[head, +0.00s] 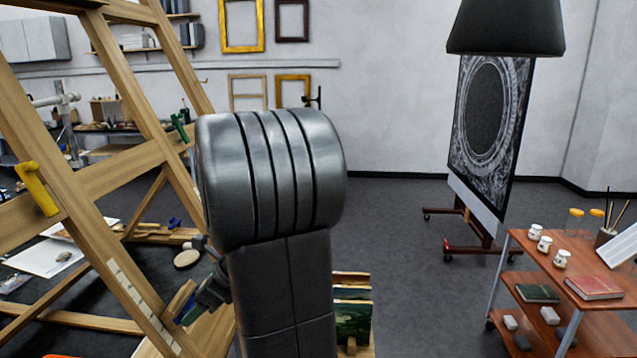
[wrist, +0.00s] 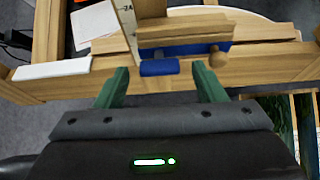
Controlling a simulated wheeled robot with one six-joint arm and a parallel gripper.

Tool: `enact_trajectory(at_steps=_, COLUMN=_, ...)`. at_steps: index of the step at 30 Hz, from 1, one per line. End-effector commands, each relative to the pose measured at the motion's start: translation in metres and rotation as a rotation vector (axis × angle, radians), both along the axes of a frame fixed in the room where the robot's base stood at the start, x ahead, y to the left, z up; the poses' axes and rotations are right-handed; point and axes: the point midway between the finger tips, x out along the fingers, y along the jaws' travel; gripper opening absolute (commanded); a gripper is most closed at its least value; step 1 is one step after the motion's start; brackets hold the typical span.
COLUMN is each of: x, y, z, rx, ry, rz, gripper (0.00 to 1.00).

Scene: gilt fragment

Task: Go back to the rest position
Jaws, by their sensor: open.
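My gripper (wrist: 160,88) shows in the wrist view with its two green fingers apart and nothing between them. Ahead of the fingertips is a wooden beam (wrist: 262,68) with a blue block or pad (wrist: 160,67) on it and a round wooden knob (wrist: 218,56). I cannot tell whether the fingertips touch the beam. In the head view my arm fills the middle and my gripper (head: 186,310) shows small at its lower left, beside the slanted wooden frame (head: 95,200); its fingers are partly hidden there.
The large wooden frame stands close on the left. Small paintings (head: 353,310) sit low behind my arm. A wooden cart (head: 535,262) with jars, books and brushes stands at right, near a wheeled easel holding a dark panel (head: 490,130). The grey floor (head: 390,220) between is clear.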

Motion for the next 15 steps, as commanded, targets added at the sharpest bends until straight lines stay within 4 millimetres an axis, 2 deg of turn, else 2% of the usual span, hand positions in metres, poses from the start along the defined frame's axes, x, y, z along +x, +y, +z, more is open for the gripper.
enact_trajectory(at_steps=2, x=-0.0005, y=0.0108, z=-0.0118, rx=-0.002, ry=0.004, rz=0.001, gripper=0.64)
enact_trajectory(at_steps=15, x=-0.0022, y=0.0101, z=-0.0117, rx=-0.026, ry=-0.335, rz=0.149, gripper=0.64)
